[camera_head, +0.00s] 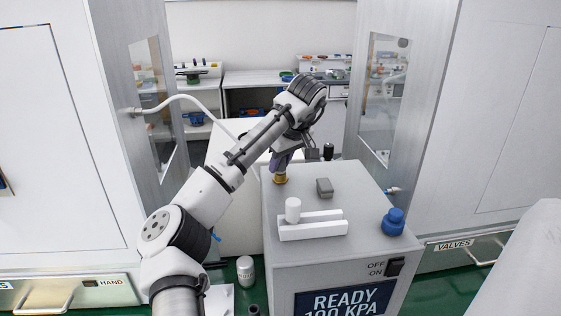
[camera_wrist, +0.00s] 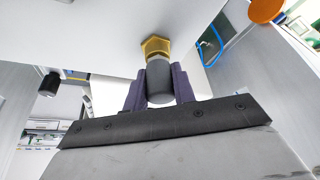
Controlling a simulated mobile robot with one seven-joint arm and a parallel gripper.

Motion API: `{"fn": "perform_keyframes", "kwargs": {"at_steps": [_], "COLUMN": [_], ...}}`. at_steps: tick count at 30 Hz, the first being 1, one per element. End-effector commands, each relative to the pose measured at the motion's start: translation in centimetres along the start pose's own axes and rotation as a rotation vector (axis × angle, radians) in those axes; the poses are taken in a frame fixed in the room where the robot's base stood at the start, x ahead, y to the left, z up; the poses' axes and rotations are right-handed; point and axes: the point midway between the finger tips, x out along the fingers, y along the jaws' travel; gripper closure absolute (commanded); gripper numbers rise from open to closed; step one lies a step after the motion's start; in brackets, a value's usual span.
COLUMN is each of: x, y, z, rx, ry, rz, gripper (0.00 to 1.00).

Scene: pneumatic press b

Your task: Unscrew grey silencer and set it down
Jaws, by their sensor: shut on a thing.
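The grey silencer (camera_wrist: 160,82) is a small cylinder between the two purple fingers of my gripper (camera_wrist: 160,88) in the wrist view. My gripper is shut on it. A brass hex fitting (camera_wrist: 155,46) sits at the silencer's far end, against the pale press surface. The silencer lines up with the fitting; I cannot tell how far its thread is engaged. In the head view my gripper (camera_head: 281,162) points down over the brass fitting (camera_head: 280,179) at the back left of the press top, and its fingers hide the silencer.
A white can (camera_head: 245,270) stands left of the press. Tall cabinets flank both sides.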

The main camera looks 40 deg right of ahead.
Motion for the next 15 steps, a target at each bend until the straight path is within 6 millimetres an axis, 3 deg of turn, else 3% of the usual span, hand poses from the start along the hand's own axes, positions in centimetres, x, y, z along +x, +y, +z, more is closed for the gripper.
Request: {"fn": "perform_keyframes", "kwargs": {"at_steps": [10,15], "x": [-0.03,-0.1], "y": [0.01,0.02], "z": [-0.01,-0.04], "rx": [-0.041,-0.148], "ry": [0.001,0.002], "rz": [-0.017,-0.062], "gripper": [0.87,0.87]}}
